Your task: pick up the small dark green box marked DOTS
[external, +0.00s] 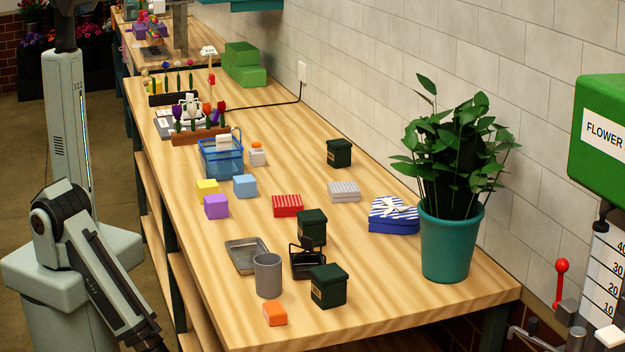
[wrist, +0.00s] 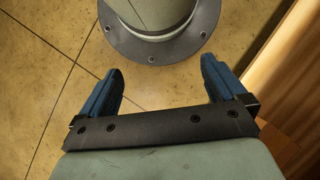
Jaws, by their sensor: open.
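Three dark green lidded boxes stand on the wooden table in the external view. One (external: 340,153) is near the wall, one (external: 312,227) is in the middle behind a black wire stand, and one (external: 328,286) is near the front. The middle and front ones show a small pale label; the lettering is too small to read, so I cannot tell which is marked DOTS. My gripper (wrist: 160,88) is open and empty in the wrist view, above the tiled floor beside the table. In the external view my arm runs down to the lower edge, left of the table.
The black stand (external: 307,262), grey cup (external: 268,275), metal tray (external: 241,257) and orange block (external: 275,313) crowd the near end. A red striped box (external: 287,205), blue heart box (external: 393,217) and potted plant (external: 446,242) stand farther right or back. The table edge (wrist: 275,80) shows in the wrist view.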

